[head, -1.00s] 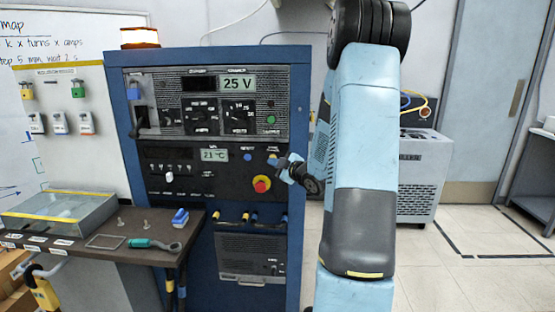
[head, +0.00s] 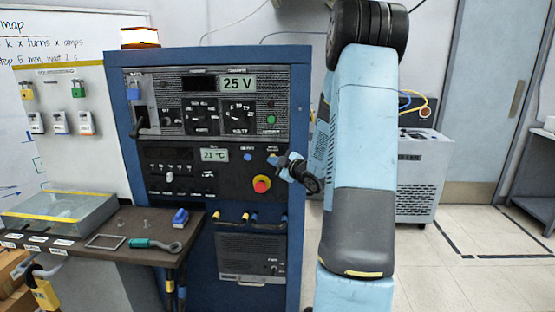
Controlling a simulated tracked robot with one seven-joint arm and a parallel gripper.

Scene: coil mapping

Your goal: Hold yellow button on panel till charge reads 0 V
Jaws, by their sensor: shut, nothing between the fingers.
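The panel is a blue cabinet (head: 300,75) with black control faces. Its upper display (head: 238,84) appears to read 25 V. My gripper (head: 272,160) is shut and empty, its tip at the right side of the lower control face. I cannot tell whether it touches the panel. No yellow button shows clearly; the gripper covers part of the face there. A blue button (head: 247,157) sits just left of the tip. A red knob on a yellow collar (head: 261,184) sits just below it.
A lower display (head: 214,155) appears to read 21 °C. A beacon (head: 140,38) stands on the cabinet. A bench (head: 150,262) at the left holds a clear box (head: 62,212), a teal-handled tool (head: 152,244) and a blue item (head: 181,218). A grey unit (head: 424,175) stands at the right.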

